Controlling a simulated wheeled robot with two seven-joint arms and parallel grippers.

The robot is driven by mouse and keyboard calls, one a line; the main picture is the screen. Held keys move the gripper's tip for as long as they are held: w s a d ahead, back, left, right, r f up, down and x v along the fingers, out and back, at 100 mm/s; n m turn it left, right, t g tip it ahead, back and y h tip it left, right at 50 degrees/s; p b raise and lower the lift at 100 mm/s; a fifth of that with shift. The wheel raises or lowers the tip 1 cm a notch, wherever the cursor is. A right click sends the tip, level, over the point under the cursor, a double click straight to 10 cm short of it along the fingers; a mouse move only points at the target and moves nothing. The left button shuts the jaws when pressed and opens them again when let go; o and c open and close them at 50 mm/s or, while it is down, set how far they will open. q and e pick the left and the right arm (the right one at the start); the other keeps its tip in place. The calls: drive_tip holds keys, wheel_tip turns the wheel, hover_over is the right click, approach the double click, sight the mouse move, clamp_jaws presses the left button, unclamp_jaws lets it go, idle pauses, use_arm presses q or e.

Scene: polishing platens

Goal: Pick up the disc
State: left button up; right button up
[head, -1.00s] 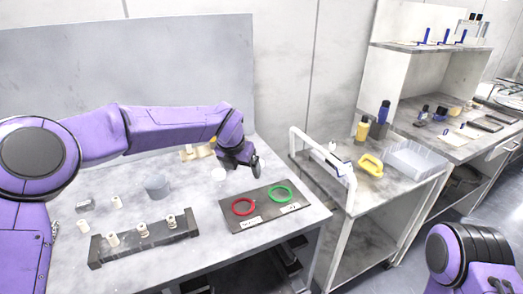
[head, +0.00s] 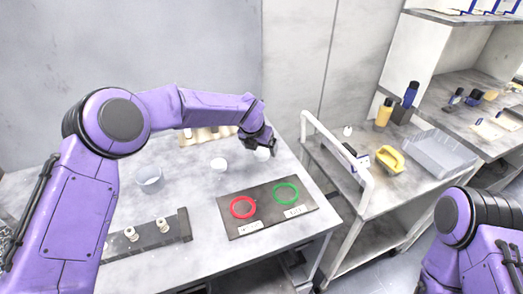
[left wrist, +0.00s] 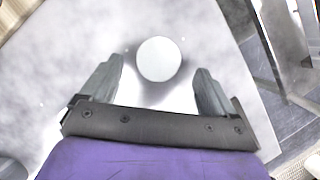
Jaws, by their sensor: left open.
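A white round disc (head: 262,154) lies on the grey marble-like table (head: 200,248), close under my left gripper (head: 258,141). In the left wrist view the disc (left wrist: 158,59) is between and slightly beyond the two fingertips of my left gripper (left wrist: 158,75), which is open with a gap on both sides. A second white round piece (head: 219,164) lies to its left in the head view. My right arm shows at the lower right, but its gripper is out of view.
A dark plate with a red ring (head: 243,207) and a green ring (head: 286,192) lies nearer the table's front edge. A grey cup (head: 149,179) and a dark block with white pegs (head: 163,226) stand left. A trolley with a white handle (head: 337,155) stands right.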

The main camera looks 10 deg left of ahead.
sight(262, 151)
use_arm(q)
drive_tip(key=x, duration=0.3)
drive_tip(key=shift+w, duration=0.35)
drive_tip(key=shift+s+a+r, duration=0.1)
drive_tip(key=shift+s+r, duration=0.05)
drive_tip(key=shift+s, duration=0.25)
drive_tip(key=shift+c, duration=0.7)
drive_tip(key=c, duration=1)
drive_tip(key=shift+c, duration=0.4)
